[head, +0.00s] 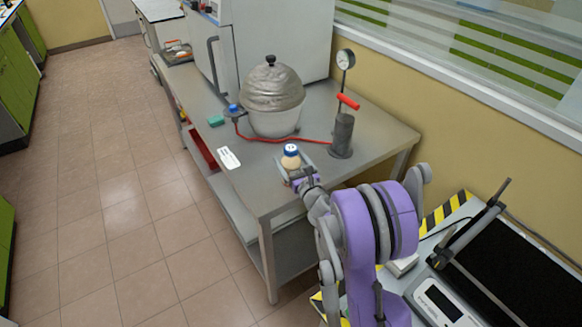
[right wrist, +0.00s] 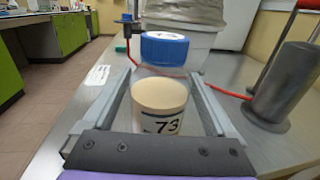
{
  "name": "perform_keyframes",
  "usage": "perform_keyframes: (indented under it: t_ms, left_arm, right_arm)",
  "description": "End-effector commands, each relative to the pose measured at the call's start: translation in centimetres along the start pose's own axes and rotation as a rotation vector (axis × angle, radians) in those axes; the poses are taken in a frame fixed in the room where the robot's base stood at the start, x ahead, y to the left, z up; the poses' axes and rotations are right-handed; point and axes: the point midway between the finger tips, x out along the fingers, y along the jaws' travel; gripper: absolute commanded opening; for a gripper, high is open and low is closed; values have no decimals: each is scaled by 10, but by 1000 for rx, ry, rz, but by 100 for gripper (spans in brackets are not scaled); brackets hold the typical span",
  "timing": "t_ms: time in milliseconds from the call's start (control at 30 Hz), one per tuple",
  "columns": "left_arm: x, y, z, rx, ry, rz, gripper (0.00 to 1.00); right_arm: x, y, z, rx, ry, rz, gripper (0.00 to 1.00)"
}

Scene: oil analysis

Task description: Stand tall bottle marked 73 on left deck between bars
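The tall bottle marked 73 (head: 290,161) stands on the grey metal table, with a blue cap and beige contents. In the right wrist view the bottle (right wrist: 160,105) shows the number 73 facing the camera. My right gripper (head: 293,167) is at the bottle, with one finger on each side. A machine with a black deck (head: 524,270) and a grey bar (head: 470,228) is at the lower right, partly cut off. My left gripper is out of view.
A silver-lidded vessel (head: 273,90) stands behind the bottle, with a red hose (head: 262,139) to a dark cylinder pump (head: 343,134). A pressure gauge (head: 345,59) rises behind it. A white label card (head: 229,158) lies left of the bottle.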

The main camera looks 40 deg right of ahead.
Motion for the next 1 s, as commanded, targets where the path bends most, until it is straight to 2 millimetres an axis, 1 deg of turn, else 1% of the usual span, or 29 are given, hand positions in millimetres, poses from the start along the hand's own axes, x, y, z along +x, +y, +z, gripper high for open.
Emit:
perform_keyframes:
  t_ms: [33, 167, 200, 267, 300, 367, 400, 467, 500, 667, 767, 867, 1000]
  left_arm:
    - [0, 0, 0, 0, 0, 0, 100]
    - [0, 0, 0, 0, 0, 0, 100]
    - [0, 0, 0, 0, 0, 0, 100]
    - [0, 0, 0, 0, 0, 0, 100]
    - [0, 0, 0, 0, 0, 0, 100]
    - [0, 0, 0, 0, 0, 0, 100]
    - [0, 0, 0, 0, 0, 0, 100]
    - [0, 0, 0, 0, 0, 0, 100]
    - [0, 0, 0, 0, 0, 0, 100]
    - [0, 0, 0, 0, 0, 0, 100]
    - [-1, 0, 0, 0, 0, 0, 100]
    - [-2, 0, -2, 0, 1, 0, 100]
    - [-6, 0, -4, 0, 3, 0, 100]
  right_arm:
    - [0, 0, 0, 0, 0, 0, 80]
    - [0, 0, 0, 0, 0, 0, 57]
    - [0, 0, 0, 0, 0, 0, 50]
    - [0, 0, 0, 0, 0, 0, 39]
    - [0, 0, 0, 0, 0, 0, 32]
    - [0, 0, 0, 0, 0, 0, 21]
    - [0, 0, 0, 0, 0, 0, 14]
    - [0, 0, 0, 0, 0, 0, 3]
    - [0, 0, 0, 0, 0, 0, 0]
    - [0, 0, 0, 0, 0, 0, 0]
    - [0, 0, 5, 0, -1, 0, 0]
    - [0, 0, 18, 1, -1, 0, 0]
    - [-1, 0, 47, 1, -1, 0, 0]
